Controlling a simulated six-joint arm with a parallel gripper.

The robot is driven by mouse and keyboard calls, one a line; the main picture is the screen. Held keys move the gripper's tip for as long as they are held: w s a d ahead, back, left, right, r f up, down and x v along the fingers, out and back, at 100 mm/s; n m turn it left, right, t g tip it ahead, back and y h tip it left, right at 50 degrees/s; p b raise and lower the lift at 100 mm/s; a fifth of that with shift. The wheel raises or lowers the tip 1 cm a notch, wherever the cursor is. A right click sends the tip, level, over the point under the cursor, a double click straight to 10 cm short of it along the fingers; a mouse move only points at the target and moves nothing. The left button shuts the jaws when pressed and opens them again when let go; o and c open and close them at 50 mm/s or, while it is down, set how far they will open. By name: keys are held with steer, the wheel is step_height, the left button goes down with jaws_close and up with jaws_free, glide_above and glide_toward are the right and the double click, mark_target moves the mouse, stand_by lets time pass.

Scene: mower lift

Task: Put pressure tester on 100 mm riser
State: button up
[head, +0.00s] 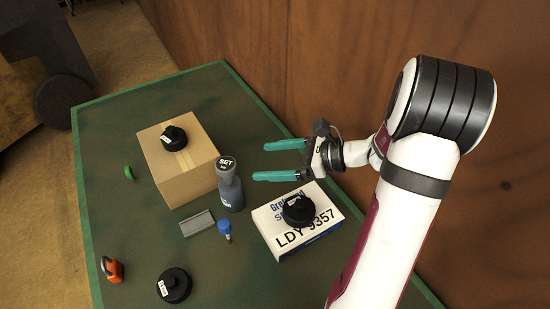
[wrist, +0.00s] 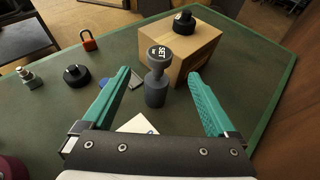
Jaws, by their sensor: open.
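My gripper (head: 260,161) is open and empty, its two teal fingers pointing left above the table. Ahead of it stands an upright grey bottle-shaped device with a round top marked SET (head: 229,183); in the wrist view the device (wrist: 156,88) shows between the fingers, apart from them. Three black round labelled pieces show: one (head: 174,138) on a cardboard box (head: 185,180), one (head: 298,209) on a white printed box (head: 292,240), one (head: 174,286) on the table. I cannot tell by marking which thing is the pressure tester or the 100 mm riser.
On the green table (head: 135,225) lie a grey ribbed block (head: 197,223), a small blue-capped part (head: 224,229), an orange-red padlock (head: 112,269) and a green ring (head: 128,172). A wooden wall (head: 400,40) rises behind the table. The left of the table has free room.

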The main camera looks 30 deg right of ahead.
steer(key=s+a+r+n+g+h, duration=0.1)
steer(key=s+a+r+n+g, duration=0.1)
steer(key=s+a+n+g, duration=0.45)
steer(key=s+a+r+n+g, duration=0.2)
steer(key=s+a+n, duration=0.2)
steer(key=a, duration=0.5)
steer(key=s+f+n+g+h, duration=0.1)
steer(key=s+n+h, duration=0.5)
steer(key=s+n, duration=0.5)
steer(key=shift+s+a+f+h, duration=0.15)
steer(key=shift+s+f+h, duration=0.15)
steer(key=shift+s+h, duration=0.15)
